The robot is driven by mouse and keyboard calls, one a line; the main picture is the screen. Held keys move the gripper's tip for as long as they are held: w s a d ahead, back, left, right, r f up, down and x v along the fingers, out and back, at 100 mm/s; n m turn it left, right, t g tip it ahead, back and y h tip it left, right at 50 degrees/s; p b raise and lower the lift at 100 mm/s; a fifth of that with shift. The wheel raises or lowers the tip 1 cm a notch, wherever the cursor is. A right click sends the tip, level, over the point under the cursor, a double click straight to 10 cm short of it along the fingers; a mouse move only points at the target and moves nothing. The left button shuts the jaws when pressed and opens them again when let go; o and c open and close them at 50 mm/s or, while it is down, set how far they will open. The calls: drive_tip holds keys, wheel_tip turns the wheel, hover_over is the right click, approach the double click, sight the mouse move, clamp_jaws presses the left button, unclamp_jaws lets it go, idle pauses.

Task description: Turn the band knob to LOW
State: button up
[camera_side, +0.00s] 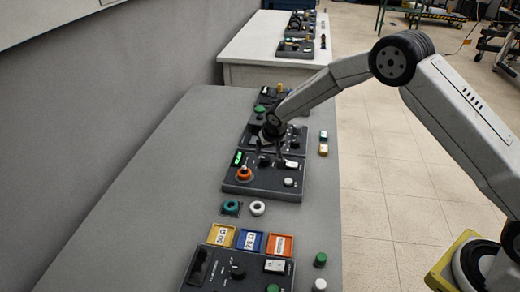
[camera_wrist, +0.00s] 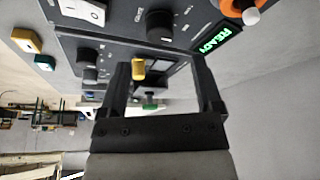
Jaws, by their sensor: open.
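My gripper (camera_wrist: 162,68) is open and empty, with its two dark fingers apart in the wrist view. In the side view my gripper (camera_side: 267,154) hangs over the back part of the control panel (camera_side: 270,187) with the green display. A black round knob (camera_wrist: 160,25) on this panel lies beyond the fingertips in the wrist view; no contact shows. The green display (camera_wrist: 218,41) reads READY and sits beside it. The labels are too small to read, so I cannot tell for sure which knob is the band knob or where it points.
An orange coil (camera_side: 244,174), a white rocker switch (camera_wrist: 84,11) and a white button (camera_side: 289,182) are on the same panel. Another panel behind it carries black knobs (camera_wrist: 89,56). Loose rings (camera_side: 258,208) and colored trays (camera_side: 250,241) lie in front. The left tabletop is clear.

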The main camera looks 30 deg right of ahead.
sight(266, 158)
drive_tip(key=shift+x, duration=3.2)
clamp_jaws()
drive_tip(key=shift+n+y, duration=0.4)
drive_tip(key=shift+n, duration=0.5)
drive_tip(key=shift+n+y, duration=0.6)
drive_tip(key=shift+n, duration=1)
drive_tip(key=shift+d+n+y, duration=0.15)
drive_tip(key=shift+n+y, duration=0.45)
drive_tip(key=shift+n, duration=1.5)
